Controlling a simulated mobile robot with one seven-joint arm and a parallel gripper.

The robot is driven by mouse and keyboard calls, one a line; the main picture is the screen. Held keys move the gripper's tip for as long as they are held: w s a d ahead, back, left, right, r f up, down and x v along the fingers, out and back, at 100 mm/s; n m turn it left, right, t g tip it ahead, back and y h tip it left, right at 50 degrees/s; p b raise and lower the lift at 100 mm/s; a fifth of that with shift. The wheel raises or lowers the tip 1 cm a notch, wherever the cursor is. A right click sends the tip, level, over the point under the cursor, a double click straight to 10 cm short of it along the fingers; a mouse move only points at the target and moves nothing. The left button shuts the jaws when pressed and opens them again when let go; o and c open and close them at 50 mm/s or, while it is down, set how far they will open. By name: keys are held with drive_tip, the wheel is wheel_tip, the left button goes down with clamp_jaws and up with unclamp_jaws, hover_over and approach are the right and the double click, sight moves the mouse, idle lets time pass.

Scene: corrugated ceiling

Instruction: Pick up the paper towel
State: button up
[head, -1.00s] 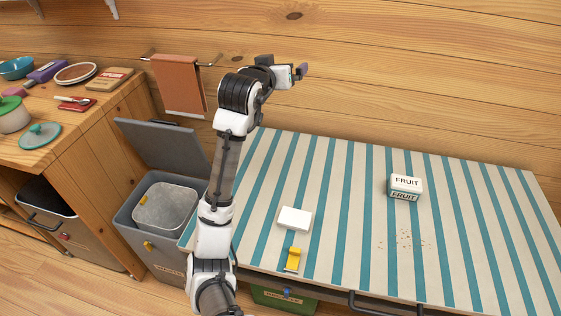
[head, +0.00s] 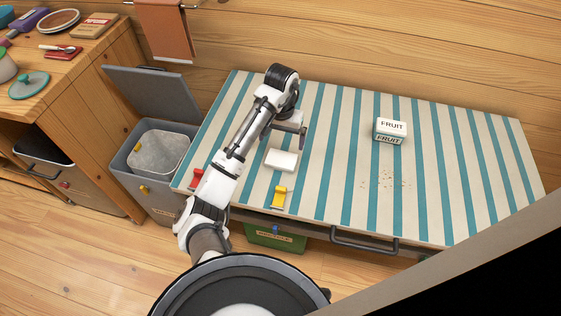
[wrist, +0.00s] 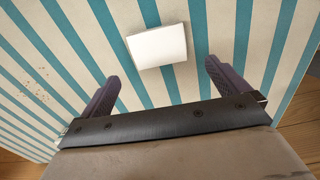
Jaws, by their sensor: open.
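The paper towel, a folded white rectangular block (head: 282,160), lies flat on the striped tabletop in the head view. It also shows in the wrist view (wrist: 157,46), just beyond the fingertips and roughly between their lines. My gripper (head: 291,129) is over the table behind the paper towel in the head view. In the wrist view my gripper (wrist: 161,76) has its two purple-grey fingers spread wide with nothing between them. The fingers do not touch the paper towel.
The striped table (head: 325,190) is mostly clear. A yellow clip-like object (head: 279,197) lies in front of the paper towel. A red one (head: 196,179) is at the left edge. A FRUIT box (head: 390,132) stands right, near crumbs (head: 385,180). An open bin (head: 155,150) stands left.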

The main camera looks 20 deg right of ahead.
wheel_tip(320, 180, down, 3)
drive_tip(key=shift+f+b, duration=0.2)
drive_tip(key=shift+b, duration=0.2)
drive_tip(key=shift+s+f, duration=0.15)
drive_tip(key=shift+f, duration=1.15)
drive_tip(key=shift+s+f, duration=0.1)
drive_tip(key=shift+f, duration=1.15)
drive_tip(key=shift+c, duration=0.4)
drive_tip(key=c, duration=0.6)
drive_tip(key=shift+r, duration=0.1)
wheel_tip(320, 180, up, 20)
drive_tip(key=p, duration=0.3)
